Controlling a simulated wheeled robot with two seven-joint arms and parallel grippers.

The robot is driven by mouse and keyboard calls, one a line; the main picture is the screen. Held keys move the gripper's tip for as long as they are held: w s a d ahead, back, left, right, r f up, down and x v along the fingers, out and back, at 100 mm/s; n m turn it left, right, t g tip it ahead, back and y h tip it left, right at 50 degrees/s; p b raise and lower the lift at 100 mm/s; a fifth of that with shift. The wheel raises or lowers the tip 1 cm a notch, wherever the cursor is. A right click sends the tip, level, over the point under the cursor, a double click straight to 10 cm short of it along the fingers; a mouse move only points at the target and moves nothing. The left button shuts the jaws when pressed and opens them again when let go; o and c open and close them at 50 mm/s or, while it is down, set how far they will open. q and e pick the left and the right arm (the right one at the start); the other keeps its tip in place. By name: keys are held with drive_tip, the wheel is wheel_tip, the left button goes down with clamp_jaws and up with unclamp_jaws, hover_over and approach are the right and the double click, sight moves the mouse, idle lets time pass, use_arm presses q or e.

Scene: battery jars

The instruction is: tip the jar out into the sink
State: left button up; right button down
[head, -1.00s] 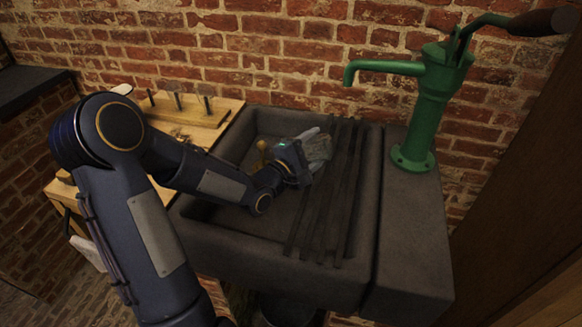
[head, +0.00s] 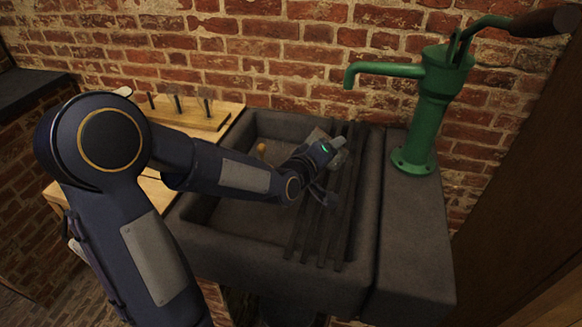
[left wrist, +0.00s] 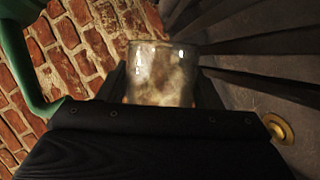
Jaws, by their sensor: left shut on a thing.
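My left gripper (head: 332,146) is over the slatted side of the dark stone sink (head: 235,236). It is shut on a glass jar (head: 313,138), which shows partly behind the gripper in the head view. In the left wrist view the jar (left wrist: 160,72) sits between the two dark fingers, its glass clouded with pale, brownish patches. The wrist view is strongly rolled, with bricks at left and slats at upper right. I cannot tell how far the jar is tipped or how much is in it. My right gripper is not in view.
A green hand pump (head: 425,105) stands on the sink's right ledge, its spout reaching left above the basin. Dark slats (head: 300,235) cross the basin. A wooden rack with pegs (head: 180,110) stands at left. Brick wall behind.

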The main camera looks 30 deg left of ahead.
sight(341, 152)
use_arm(q)
drive_tip(key=shift+f+m, duration=0.3)
drive_tip(key=shift+f, duration=0.05)
drive_tip(key=m+y+p, duration=0.1)
drive_tip(key=p, duration=0.1)
drive_tip(key=r+m+p, duration=0.1)
drive_tip(key=p, duration=0.1)
drive_tip(key=shift+a+r+m+g+y, duration=0.1)
drive_tip(key=shift+r+m+g+y, duration=0.2)
drive_tip(key=shift+m+y, duration=0.1)
drive_tip(key=shift+w+d+f+m+y+p, duration=0.1)
drive_tip(key=shift+d+f+m+y+p, duration=0.3)
drive_tip(key=shift+d+f+m+p, duration=0.35)
drive_tip(key=m+p, duration=0.1)
drive_tip(key=d+r+m+y+p, duration=0.1)
drive_tip(key=p, duration=0.1)
drive_tip(key=shift+w+r, duration=0.1)
drive_tip(key=shift+r, duration=0.2)
drive_tip(key=shift+d+r+m+y+p, duration=0.25)
drive_tip(key=shift+m+y+p, duration=0.35)
drive_tip(key=shift+m+p, duration=0.4)
drive_tip(key=shift+w, duration=0.1)
